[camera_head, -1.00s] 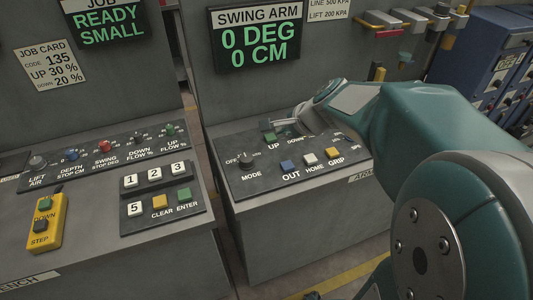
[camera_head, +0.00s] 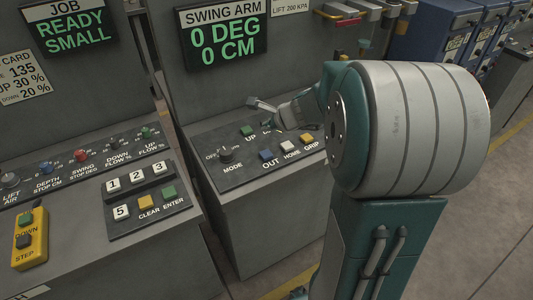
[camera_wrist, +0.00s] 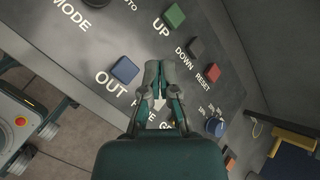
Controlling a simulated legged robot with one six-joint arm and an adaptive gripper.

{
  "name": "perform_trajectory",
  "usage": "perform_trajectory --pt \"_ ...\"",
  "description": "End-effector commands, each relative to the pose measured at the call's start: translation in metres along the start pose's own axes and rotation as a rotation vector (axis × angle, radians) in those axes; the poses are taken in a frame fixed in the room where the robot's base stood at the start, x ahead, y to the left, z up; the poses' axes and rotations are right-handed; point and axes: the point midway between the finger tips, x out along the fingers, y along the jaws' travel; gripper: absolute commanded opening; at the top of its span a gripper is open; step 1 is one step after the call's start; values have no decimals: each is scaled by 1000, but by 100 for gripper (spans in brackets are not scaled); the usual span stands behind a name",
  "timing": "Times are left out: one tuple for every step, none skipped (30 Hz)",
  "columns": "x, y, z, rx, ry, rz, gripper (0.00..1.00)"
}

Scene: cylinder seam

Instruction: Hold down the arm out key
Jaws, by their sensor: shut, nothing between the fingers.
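The blue OUT key (camera_head: 266,156) sits on the swing arm panel (camera_head: 235,181), left of the white HOME key (camera_head: 291,145). The OUT key also shows clear and uncovered in the wrist view (camera_wrist: 125,69), with its label beside it. My gripper (camera_head: 257,104) is above the panel, beyond the OUT key and near the UP key (camera_head: 247,131). In the wrist view my gripper (camera_wrist: 160,68) has its fingers shut and empty, to the right of the OUT key and apart from it in the picture. The fingers hide part of the HOME area.
The swing arm display (camera_head: 224,33) reads 0 DEG, 0 CM. Red RESET (camera_wrist: 212,72) and green UP (camera_wrist: 174,15) keys are close by. A number keypad (camera_head: 140,195) stands left, across a gap.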

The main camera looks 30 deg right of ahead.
Motion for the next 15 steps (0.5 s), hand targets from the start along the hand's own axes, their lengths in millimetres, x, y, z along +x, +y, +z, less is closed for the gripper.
perform_trajectory --pt "5 4 -4 4 1 4 0" --pt "8 6 -7 4 1 5 0" --pt "12 8 -10 5 0 6 0" --pt "14 10 -13 5 -1 5 0" --pt "17 12 -15 5 -1 5 0" --pt "20 14 -18 6 -1 5 0" --pt "23 16 -20 7 -2 5 0" --pt "26 17 -23 5 -2 6 0" --pt "29 20 -26 6 -2 6 0" --pt "32 22 -28 8 -2 6 0" --pt "34 24 -30 7 -2 6 0" --pt "37 26 -32 6 -2 5 0" --pt "40 27 -33 6 -2 5 0" --pt "42 29 -34 5 -2 5 0" --pt "44 31 -35 4 -2 4 0"
